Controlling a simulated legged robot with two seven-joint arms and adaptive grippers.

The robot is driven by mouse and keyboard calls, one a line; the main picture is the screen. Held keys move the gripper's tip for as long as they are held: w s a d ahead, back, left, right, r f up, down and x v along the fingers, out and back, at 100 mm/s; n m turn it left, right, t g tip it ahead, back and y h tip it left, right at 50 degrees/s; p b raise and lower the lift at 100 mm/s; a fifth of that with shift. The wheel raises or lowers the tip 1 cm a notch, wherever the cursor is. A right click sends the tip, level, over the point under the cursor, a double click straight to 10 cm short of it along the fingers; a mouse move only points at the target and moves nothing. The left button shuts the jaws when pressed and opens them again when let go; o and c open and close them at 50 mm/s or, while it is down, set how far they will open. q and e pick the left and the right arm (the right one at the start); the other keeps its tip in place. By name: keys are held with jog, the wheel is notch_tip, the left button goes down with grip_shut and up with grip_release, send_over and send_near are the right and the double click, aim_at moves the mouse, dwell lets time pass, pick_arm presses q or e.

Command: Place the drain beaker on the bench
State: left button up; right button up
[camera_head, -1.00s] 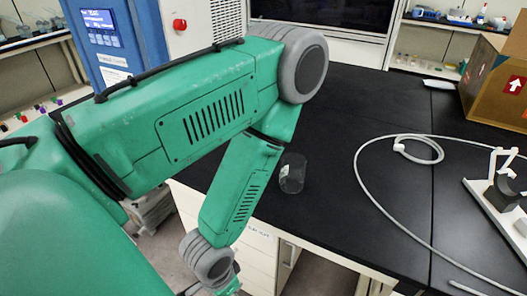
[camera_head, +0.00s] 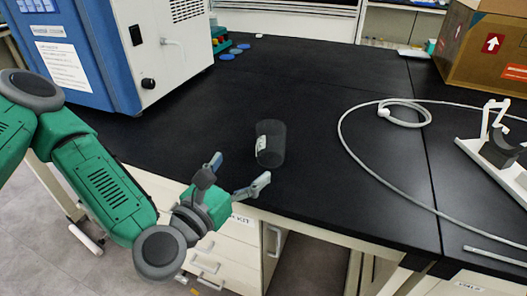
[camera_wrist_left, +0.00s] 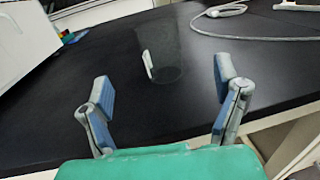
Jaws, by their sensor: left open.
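The drain beaker (camera_head: 270,146) is a clear, dark-looking glass with a white label, upright on the black bench (camera_head: 330,110) near its front edge. It also shows in the left wrist view (camera_wrist_left: 166,62), ahead of the fingers and between them in the picture. My left gripper (camera_head: 238,175) is open and empty at the bench's front edge, just short of the beaker and apart from it. The left gripper's spread blue-padded fingers show in the left wrist view (camera_wrist_left: 164,100). My right gripper is not in view.
A blue and white freeze dryer (camera_head: 125,50) stands at the back left. A white hose (camera_head: 350,165) curls across the bench to the right, near a white stand (camera_head: 495,150). A cardboard box (camera_head: 485,50) sits at the back right. The bench around the beaker is clear.

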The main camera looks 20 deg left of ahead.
aim_at(264, 144)
pick_arm(q)
jog(key=shift+w+a+f+b, duration=0.2)
jog(key=shift+w+b, duration=0.45)
jog(key=shift+b, duration=0.6)
jog(key=shift+w+a+f+b, duration=0.15)
jog(key=shift+w+b, duration=0.45)
jog(key=shift+b, duration=0.6)
jog(key=w, duration=0.1)
jog(key=w+d, duration=0.1)
jog(key=w, duration=0.1)
jog(key=w+d, duration=0.1)
jog(key=w, duration=0.1)
jog(key=shift+w+r+b, duration=0.1)
jog(key=shift+r+b, duration=0.15)
jog(key=shift+b, duration=0.1)
jog(key=shift+w+d, duration=0.1)
jog(key=shift+w, duration=0.45)
jog(key=w, duration=0.1)
jog(key=w+b, duration=0.1)
jog(key=w, duration=0.1)
jog(key=shift+w+d+f, duration=0.1)
jog(key=shift+w+f, duration=0.1)
jog(key=shift+w, duration=0.1)
jog(key=shift+w+d, duration=0.15)
jog(key=shift+w, duration=0.3)
jog(key=shift+d+r, duration=0.1)
jog(key=c, duration=1.3)
jog(key=shift+c, duration=0.5)
jog(key=shift+r, duration=0.1)
